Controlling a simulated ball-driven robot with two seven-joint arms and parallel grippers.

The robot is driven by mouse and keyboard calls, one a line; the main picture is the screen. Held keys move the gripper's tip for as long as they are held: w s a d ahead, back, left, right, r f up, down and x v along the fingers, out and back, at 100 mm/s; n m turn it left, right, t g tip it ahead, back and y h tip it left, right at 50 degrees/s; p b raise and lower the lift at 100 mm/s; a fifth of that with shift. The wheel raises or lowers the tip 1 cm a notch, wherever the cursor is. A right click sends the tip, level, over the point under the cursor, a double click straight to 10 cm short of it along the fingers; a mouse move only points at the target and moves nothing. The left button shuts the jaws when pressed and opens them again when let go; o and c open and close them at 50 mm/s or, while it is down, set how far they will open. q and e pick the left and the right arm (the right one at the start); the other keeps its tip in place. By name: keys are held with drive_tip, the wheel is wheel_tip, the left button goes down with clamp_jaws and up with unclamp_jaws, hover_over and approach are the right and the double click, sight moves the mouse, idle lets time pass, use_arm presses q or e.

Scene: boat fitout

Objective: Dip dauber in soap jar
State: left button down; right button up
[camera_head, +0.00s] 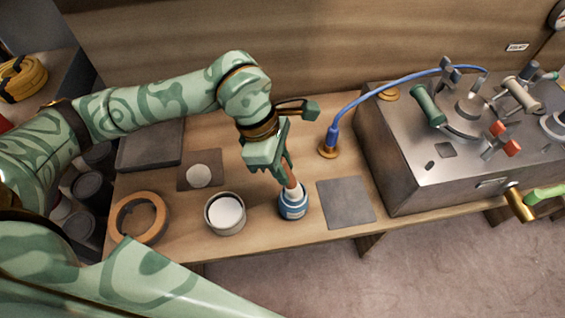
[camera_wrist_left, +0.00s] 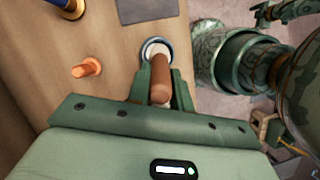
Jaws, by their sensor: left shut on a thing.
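My left gripper (camera_head: 285,171) is shut on the dauber, whose brown handle (camera_head: 291,181) points down into the mouth of a blue and white jar (camera_head: 293,207). In the left wrist view my left gripper (camera_wrist_left: 161,87) holds the brown handle (camera_wrist_left: 160,72) between its fingers, over the round jar rim (camera_wrist_left: 148,43). The dauber's lower end is hidden in the jar mouth, so I cannot tell how deep it sits. The jar stands upright on the wooden bench. My right gripper does not clearly show.
Left of the jar stand a grey can (camera_head: 225,214) with white contents and an orange ring (camera_head: 139,218). A dark square mat (camera_head: 346,202) lies right of the jar. Behind it, a blue cable (camera_head: 345,113) rises from an orange base. A metal control console (camera_head: 400,160) blocks the right.

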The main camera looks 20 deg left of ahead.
use_arm(q)
drive_tip(key=shift+f, duration=0.5)
use_arm(e)
drive_tip(key=shift+a+f, duration=0.1)
drive_tip(key=shift+f, duration=0.1)
drive_tip(key=shift+r, duration=0.1)
idle(1.0)
use_arm(q)
wheel_tip(320, 180, up, 7)
drive_tip(key=p, duration=0.5)
drive_tip(key=shift+r, duration=0.1)
use_arm(e)
drive_tip(key=r, duration=0.1)
drive_tip(key=w+r, duration=0.1)
drive_tip(key=r, duration=0.3)
drive_tip(key=shift+w, duration=0.4)
